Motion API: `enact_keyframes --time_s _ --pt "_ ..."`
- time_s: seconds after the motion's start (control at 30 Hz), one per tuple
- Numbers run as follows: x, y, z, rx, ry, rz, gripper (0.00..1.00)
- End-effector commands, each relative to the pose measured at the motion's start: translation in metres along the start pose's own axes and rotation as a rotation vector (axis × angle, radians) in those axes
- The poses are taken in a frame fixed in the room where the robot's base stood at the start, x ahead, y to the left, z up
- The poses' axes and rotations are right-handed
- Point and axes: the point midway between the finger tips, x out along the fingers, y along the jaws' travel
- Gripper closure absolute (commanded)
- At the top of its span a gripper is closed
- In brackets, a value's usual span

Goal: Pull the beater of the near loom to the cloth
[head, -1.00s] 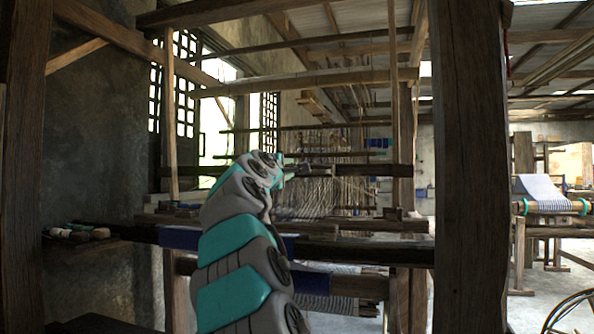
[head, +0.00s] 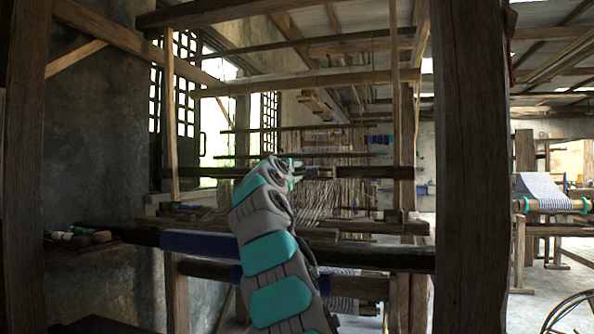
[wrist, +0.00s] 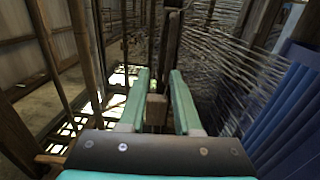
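The near loom's beater seems to be the framed part with a dark horizontal bar (head: 350,172) across the middle of the head view. My gripper (head: 298,168) is at this bar, reaching in from the front. In the wrist view my gripper's (wrist: 159,88) two teal fingers stand apart, with a small wooden piece (wrist: 157,112) between them. A narrow gap seems to show beside the right finger. Blue cloth (head: 200,241) lies over the near dark beam, and blue cloth (wrist: 290,115) also shows at right in the wrist view. My arm hides part of the beater and cloth.
Pale warp threads (head: 335,200) hang behind the bar. A thick dark post (head: 472,170) stands close at right, another post (head: 22,170) at left. A small shelf (head: 85,240) holds several items by the wall. Another loom with striped cloth (head: 545,195) stands far right.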

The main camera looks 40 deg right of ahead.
Motion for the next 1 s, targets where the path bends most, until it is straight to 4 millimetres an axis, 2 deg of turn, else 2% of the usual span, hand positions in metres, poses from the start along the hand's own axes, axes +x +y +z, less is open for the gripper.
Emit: enact_keyframes --time_s 0.33,0.6,1.0 --pt "0.0009 0.0 0.0004 0.0 -0.001 0.0 0.69" --pt "0.0007 0.0001 0.0004 0.0 -0.001 0.0 0.99" --pt "0.0007 0.0001 0.0004 0.0 -0.001 0.0 1.0"
